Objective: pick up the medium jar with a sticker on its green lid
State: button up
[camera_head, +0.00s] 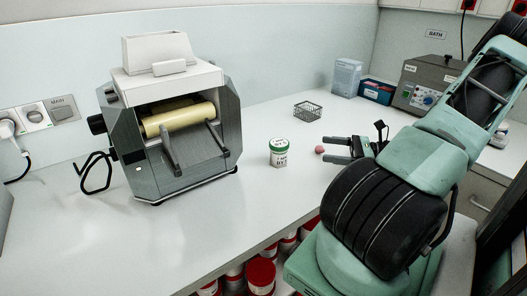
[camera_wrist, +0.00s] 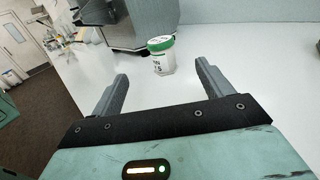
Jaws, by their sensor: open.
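The jar (camera_head: 278,158) is a white jar with dark print and a green lid with a pale sticker on top. It stands upright on the white counter (camera_head: 130,240), right of the mill. It also shows in the wrist view (camera_wrist: 163,62), ahead of and between my fingers. My gripper (camera_head: 337,149) is to the right of the jar in the head view, apart from it. In the wrist view my gripper (camera_wrist: 160,80) has its two fingers spread wide with nothing between them.
A grey roller mill (camera_head: 170,120) stands left of the jar. A wire basket (camera_head: 307,111) stands behind. A pale box (camera_head: 346,77), blue box (camera_head: 378,91) and grey bath (camera_head: 425,85) line the back. Red-lidded jars (camera_head: 261,273) sit below.

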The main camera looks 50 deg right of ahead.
jog(key=p, duration=0.2)
send_near(273, 142)
jog(key=x, duration=0.3)
jog(key=shift+w+a+f, duration=0.1)
jog(key=shift+w+a, duration=0.1)
jog(key=shift+f+p+x, duration=0.1)
jog(key=shift+p+x, duration=0.3)
jog(key=shift+x, duration=1.2)
jog(key=shift+f+p+x, duration=0.15)
jog(key=shift+p+x, duration=0.25)
jog(key=shift+x, duration=1.15)
jog(key=shift+d, duration=0.1)
jog(key=c, duration=1.1)
